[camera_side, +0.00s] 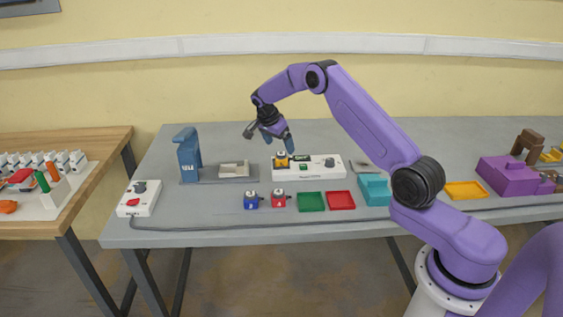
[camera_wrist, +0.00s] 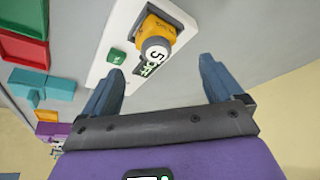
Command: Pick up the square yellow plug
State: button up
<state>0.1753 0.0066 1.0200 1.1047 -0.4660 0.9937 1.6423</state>
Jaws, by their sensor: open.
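The square yellow plug (camera_side: 282,161) stands on the left end of a white socket box (camera_side: 318,172). In the wrist view the yellow plug (camera_wrist: 165,30) has a round grey-white top with dark markings, and it stands on the white box (camera_wrist: 112,80). My gripper (camera_side: 279,143) is just above the yellow plug in the side view. In the wrist view my gripper (camera_wrist: 161,72) is open with nothing between its blue fingers. The plug lies beyond the fingertips, roughly in line with the gap. The plug's underside is hidden.
A blue plug (camera_side: 251,200) and a red plug (camera_side: 278,199) stand in front of the box. Green (camera_side: 311,202) and red (camera_side: 341,200) trays and a teal block (camera_side: 374,190) are to their right. A blue press-like device (camera_side: 188,155) stands to the left.

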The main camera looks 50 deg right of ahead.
aim_at(282, 152)
jog(key=x, duration=0.5)
jog(key=shift+s+a+f, duration=0.1)
jog(key=shift+a+f, duration=0.1)
jog(key=shift+a, duration=0.05)
jog(key=c, duration=1.3)
jog(key=shift+r, duration=0.1)
jog(key=shift+r, duration=0.1)
